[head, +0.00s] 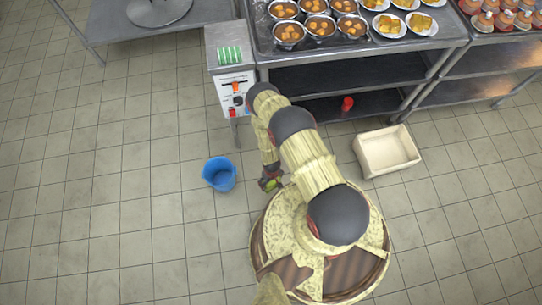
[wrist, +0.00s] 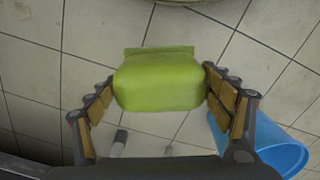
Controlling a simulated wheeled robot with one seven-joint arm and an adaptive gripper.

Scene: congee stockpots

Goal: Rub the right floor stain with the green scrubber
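The green scrubber (wrist: 158,82) is a lime-green block between the two fingers of my gripper (wrist: 160,88) in the wrist view. The fingers press against its left and right sides, and tiled floor shows beyond it. In the head view my gripper (head: 270,182) is low at the front of my base, right of the blue bucket, with a bit of green showing at it. My arm hides part of the floor there. I can make out no floor stain in either view.
A blue bucket (head: 219,174) stands on the floor, also in the wrist view (wrist: 262,145). A cream bin (head: 387,151) stands at right. A steel table (head: 455,32) with bowls and plates and a control cabinet (head: 233,93) stand behind. The left floor is clear.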

